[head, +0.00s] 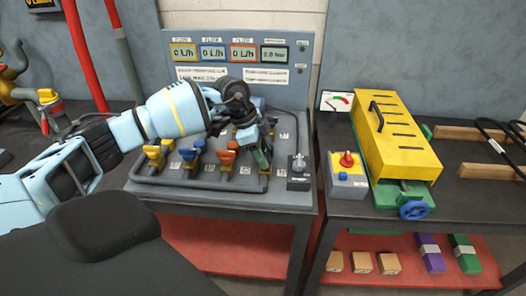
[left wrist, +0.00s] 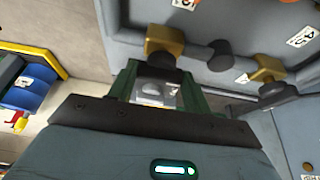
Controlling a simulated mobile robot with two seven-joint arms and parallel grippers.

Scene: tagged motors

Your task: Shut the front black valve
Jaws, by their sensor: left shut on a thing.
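My left gripper (head: 262,150) reaches over the right end of the front valve row on the grey panel. Its green fingers are shut on a dark handle, which I take to be the front black valve; the gripper mostly hides it in the head view. In the left wrist view, the black valve handle (left wrist: 163,61) shows under a brass body (left wrist: 164,40), between the fingers of the left gripper (left wrist: 158,88). How far the handle is turned I cannot tell. My right gripper is not in view.
Yellow (head: 155,155), blue (head: 190,154) and orange (head: 227,154) valves stand left of the gripper. A grey knob box (head: 298,172) stands close to its right. Behind is a display board (head: 236,75). A yellow-covered unit (head: 400,137) is on the right table.

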